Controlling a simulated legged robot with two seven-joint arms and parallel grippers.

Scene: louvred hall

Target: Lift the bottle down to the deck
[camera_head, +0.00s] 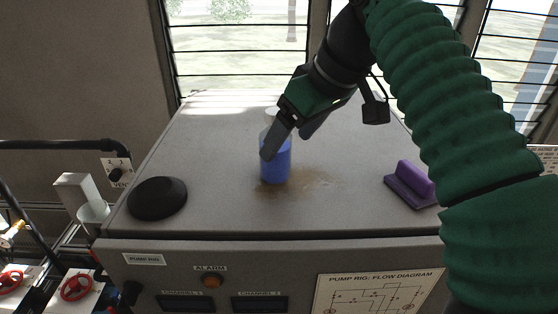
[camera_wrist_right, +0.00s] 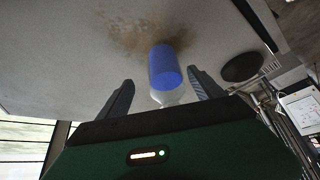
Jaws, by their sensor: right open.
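The bottle (camera_head: 276,160) stands upright on the grey top of the pump rig (camera_head: 215,140). It has a blue lower part and a clear upper part with a pale top. My right gripper (camera_head: 287,150) is at the bottle, and one finger hides part of it in the head view. In the right wrist view the bottle (camera_wrist_right: 165,72) lies between the two spread fingers of my right gripper (camera_wrist_right: 160,88), with a gap visible on each side. The gripper is open. My left gripper does not show. I cannot identify the deck in these views.
A black round pad (camera_head: 157,198) lies left of the bottle. A purple-handled block (camera_head: 412,184) lies to the right. A brown stain (camera_head: 312,183) surrounds the bottle's base.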

